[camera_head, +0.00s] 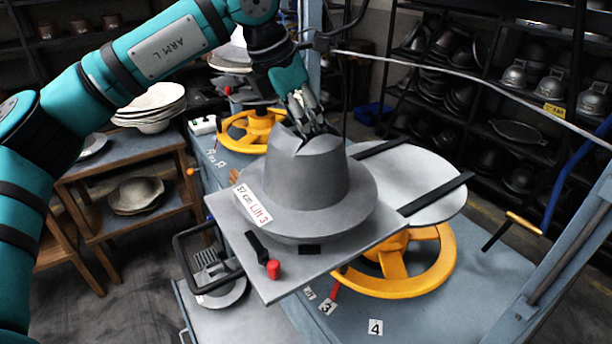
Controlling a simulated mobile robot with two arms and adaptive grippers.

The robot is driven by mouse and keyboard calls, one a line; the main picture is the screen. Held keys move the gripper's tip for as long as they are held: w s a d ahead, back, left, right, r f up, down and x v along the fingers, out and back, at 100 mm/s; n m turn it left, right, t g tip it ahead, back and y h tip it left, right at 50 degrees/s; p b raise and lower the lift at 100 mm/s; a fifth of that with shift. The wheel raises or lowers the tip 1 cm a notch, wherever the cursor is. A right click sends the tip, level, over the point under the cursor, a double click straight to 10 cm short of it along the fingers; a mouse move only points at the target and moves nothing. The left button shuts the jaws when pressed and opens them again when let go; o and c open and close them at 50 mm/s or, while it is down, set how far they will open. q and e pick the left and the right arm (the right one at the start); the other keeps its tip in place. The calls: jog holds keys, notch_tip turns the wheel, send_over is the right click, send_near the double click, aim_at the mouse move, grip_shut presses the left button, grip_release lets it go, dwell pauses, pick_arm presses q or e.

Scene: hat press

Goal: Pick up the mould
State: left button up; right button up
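My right gripper is not in view.
Yellow handwheels (401,279) sit under and behind the plate on a blue-grey bench (375,312). A pale round plate (413,184) with dark bars lies to the right. Shelves of dark moulds (540,80) stand behind. A wooden table (128,152) with stacked hat shapes is at left.

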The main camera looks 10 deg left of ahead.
pick_arm(q)
jog(key=shift+w, duration=0.1)
grip_shut()
jog(key=shift+w+r, duration=0.1)
jog(key=shift+r, duration=0.05)
jog(key=shift+r, duration=0.1)
